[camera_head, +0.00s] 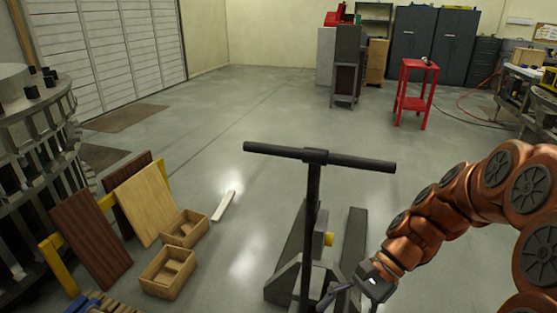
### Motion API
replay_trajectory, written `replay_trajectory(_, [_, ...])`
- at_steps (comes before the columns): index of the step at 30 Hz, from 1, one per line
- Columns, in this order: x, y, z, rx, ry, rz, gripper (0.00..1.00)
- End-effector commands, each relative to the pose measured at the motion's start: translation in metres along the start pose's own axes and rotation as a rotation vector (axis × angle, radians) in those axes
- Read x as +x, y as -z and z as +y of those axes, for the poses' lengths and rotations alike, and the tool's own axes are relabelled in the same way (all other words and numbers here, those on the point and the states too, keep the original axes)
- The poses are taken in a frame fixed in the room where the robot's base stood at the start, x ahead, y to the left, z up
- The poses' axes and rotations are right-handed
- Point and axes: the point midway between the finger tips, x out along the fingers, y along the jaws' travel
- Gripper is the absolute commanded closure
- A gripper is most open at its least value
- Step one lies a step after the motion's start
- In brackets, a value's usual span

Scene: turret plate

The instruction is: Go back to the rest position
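My gripper (345,300) is at the bottom of the view, right of centre, at the end of my copper-coloured arm. The arm comes in from the right edge and bends down and to the left. One dark finger reaches left and another points down, spread apart, with no object seen between them. The lower part of the gripper is cut off by the frame's bottom edge. In the picture it is just right of the post of a pallet jack (313,215); whether they touch cannot be told.
The pallet jack's black T-handle stands in front of me. Wooden boxes (168,272) and leaning boards (90,237) are at left, beside a large round metal structure (30,130). A red stand (413,95), cabinets (453,45) and a workbench (525,85) are farther off. The mid floor is clear.

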Motion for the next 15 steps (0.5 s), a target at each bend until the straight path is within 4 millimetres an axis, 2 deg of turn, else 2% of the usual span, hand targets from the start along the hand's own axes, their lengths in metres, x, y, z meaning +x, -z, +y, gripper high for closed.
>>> replay_trajectory(1, [0.003, -0.008, 0.007, -0.046, -0.026, 0.034, 0.28])
replay_trajectory(6, [0.009, -0.024, 0.030, -0.189, -0.118, 0.142, 0.28])
replay_trajectory(15, [0.011, -0.041, 0.074, -0.435, -0.279, 0.326, 0.28])
